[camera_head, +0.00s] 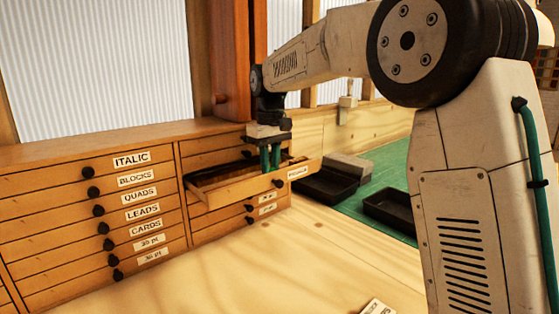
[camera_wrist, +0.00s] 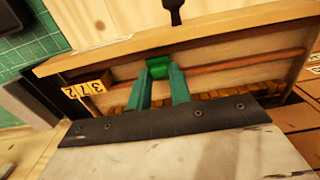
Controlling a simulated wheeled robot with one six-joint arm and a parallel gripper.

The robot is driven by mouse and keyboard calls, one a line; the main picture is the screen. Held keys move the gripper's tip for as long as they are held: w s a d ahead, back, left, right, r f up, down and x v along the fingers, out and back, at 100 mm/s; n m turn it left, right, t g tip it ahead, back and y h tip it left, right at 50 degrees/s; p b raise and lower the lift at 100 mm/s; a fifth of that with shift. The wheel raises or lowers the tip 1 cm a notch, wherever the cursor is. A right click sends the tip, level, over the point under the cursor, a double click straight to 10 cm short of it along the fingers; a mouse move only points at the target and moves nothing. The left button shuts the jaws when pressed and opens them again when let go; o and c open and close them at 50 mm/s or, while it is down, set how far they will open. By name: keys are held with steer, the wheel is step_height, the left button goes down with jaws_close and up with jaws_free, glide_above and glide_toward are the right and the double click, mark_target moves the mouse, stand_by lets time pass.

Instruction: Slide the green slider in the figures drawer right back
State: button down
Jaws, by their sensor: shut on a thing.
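The figures drawer (camera_head: 245,187) stands pulled out of the right-hand cabinet, its label partly readable. My gripper (camera_head: 270,168) points down into it, its green fingers hiding the slider in the head view. In the wrist view, my gripper (camera_wrist: 161,75) is shut on the green slider (camera_wrist: 158,63), a small block between the fingertips. The slider sits close to the inner side of the drawer front (camera_wrist: 200,32). Orange number blocks (camera_wrist: 88,86) lie in the drawer to the left, and a row of small type pieces runs beneath the fingers.
Closed labelled drawers (camera_head: 130,205) fill the cabinet at left. Black trays (camera_head: 327,185) and a grey block (camera_head: 350,166) sit on the green mat (camera_head: 385,165) to the right. The wooden bench (camera_head: 250,270) in front is mostly clear, with a label card (camera_head: 377,307) at its near edge.

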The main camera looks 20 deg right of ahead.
steer(key=shift+s+a, duration=0.15)
steer(key=shift+a, duration=0.2)
steer(key=c, duration=1.3)
jaws_free()
steer(key=shift+a, duration=0.1)
steer(key=shift+o, duration=0.2)
steer(key=shift+r, duration=0.35)
step_height(320, 180, up, 7)
steer(key=shift+f, duration=0.1)
